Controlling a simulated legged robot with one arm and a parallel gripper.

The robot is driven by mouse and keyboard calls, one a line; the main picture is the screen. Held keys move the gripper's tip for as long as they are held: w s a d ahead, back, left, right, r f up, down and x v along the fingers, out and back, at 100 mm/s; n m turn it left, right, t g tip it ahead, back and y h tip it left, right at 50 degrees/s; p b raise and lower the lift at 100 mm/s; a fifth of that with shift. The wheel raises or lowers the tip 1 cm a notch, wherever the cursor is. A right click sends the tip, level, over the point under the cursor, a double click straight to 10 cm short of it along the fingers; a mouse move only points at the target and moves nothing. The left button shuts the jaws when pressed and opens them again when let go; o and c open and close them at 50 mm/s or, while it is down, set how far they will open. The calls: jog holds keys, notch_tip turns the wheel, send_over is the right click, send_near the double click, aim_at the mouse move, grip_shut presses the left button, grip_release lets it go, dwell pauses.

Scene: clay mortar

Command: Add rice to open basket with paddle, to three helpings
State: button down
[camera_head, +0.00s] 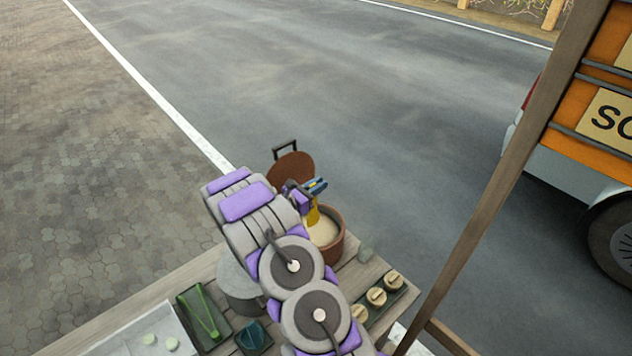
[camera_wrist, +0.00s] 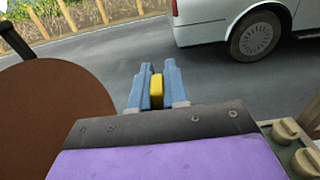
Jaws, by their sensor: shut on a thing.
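My gripper (camera_head: 316,187) is shut on a yellow paddle (camera_head: 313,214). The paddle points down into a brown pot (camera_head: 339,249) of pale rice (camera_head: 325,232); I cannot tell whether its tip touches the rice. In the wrist view, the paddle's yellow handle (camera_wrist: 156,88) sits between my blue fingers (camera_wrist: 154,92). Several small round beige baskets (camera_head: 376,297) stand in a row on a dark green tray (camera_head: 402,302), right of my arm. They look lidded, with a bar across the top. I cannot make out an open basket; my arm hides part of the table.
A brown round lid (camera_head: 292,168) with a dark handle stands behind the pot. A grey round vessel (camera_head: 238,285) is partly behind my arm. Green tongs (camera_head: 206,313), a teal scoop (camera_head: 253,336) and a white board (camera_head: 135,345) with pale discs lie front left. A wooden post (camera_head: 500,185) rises at right.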

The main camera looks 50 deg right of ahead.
aim_at(316, 203)
jog(key=f, duration=0.2)
jog(key=f+b, duration=0.1)
jog(key=f, duration=0.1)
jog(key=f+b, duration=0.1)
jog(key=f, duration=0.1)
jog(key=shift+d, duration=0.3)
jog(key=shift+a+f, duration=0.2)
jog(key=shift+f, duration=0.55)
jog(key=shift+d+f, duration=0.25)
jog(key=shift+d, duration=0.25)
jog(key=shift+a+r, duration=0.15)
jog(key=shift+a, duration=0.25)
jog(key=shift+d, duration=0.1)
